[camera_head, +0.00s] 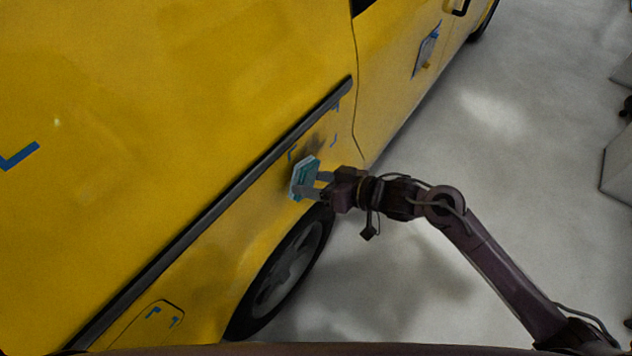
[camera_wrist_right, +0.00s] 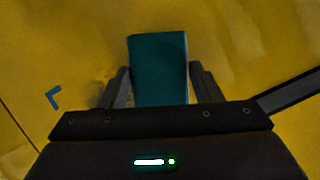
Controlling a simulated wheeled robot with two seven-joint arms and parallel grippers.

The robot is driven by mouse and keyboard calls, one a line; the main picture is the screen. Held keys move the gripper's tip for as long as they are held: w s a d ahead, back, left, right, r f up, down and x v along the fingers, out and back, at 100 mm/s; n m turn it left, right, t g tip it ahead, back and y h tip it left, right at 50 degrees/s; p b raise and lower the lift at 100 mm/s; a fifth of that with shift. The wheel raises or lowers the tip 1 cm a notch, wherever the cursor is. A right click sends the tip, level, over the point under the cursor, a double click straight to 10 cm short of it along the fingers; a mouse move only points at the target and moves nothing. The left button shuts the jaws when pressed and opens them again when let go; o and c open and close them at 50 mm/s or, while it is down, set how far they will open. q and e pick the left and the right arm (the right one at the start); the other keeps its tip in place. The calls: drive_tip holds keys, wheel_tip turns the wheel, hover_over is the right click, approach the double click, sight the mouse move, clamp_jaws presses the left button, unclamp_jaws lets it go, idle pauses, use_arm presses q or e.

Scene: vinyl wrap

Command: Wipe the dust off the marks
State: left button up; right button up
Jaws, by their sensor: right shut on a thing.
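My right gripper (camera_head: 316,184) is shut on a teal wiping block (camera_head: 304,176) and holds it against or very close to the yellow van's side, just above the wheel. In the right wrist view the teal block (camera_wrist_right: 158,70) sits between the two fingers (camera_wrist_right: 160,88). Blue corner marks (camera_head: 334,140) frame a patch of the panel up and right of the block. A dark dusty smudge (camera_head: 314,142) lies inside them. One blue corner mark (camera_wrist_right: 54,97) shows left of the block in the wrist view. Whether the block touches the panel is hard to tell. My left gripper is not seen.
A black trim strip (camera_head: 215,205) runs along the yellow van (camera_head: 190,90) above the block. A wheel (camera_head: 285,272) is below it. More blue marks are at the far left (camera_head: 20,156) and on the fuel flap (camera_head: 165,314). Grey floor (camera_head: 420,280) is clear.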

drive_tip(key=shift+w+a, duration=0.4)
drive_tip(key=shift+a, duration=0.15)
drive_tip(key=shift+w, duration=0.1)
drive_tip(key=shift+w+d, duration=0.6)
drive_tip(key=shift+w, duration=0.2)
drive_tip(key=shift+w+d, duration=0.6)
drive_tip(key=shift+w, duration=0.15)
drive_tip(key=shift+w+d+b, duration=0.25)
drive_tip(key=shift+w+d, duration=0.35)
drive_tip(key=shift+w, duration=0.3)
drive_tip(key=shift+w+d+b, duration=0.2)
drive_tip(key=shift+w+d, duration=0.35)
drive_tip(key=shift+w, duration=0.3)
drive_tip(key=shift+c, duration=0.3)
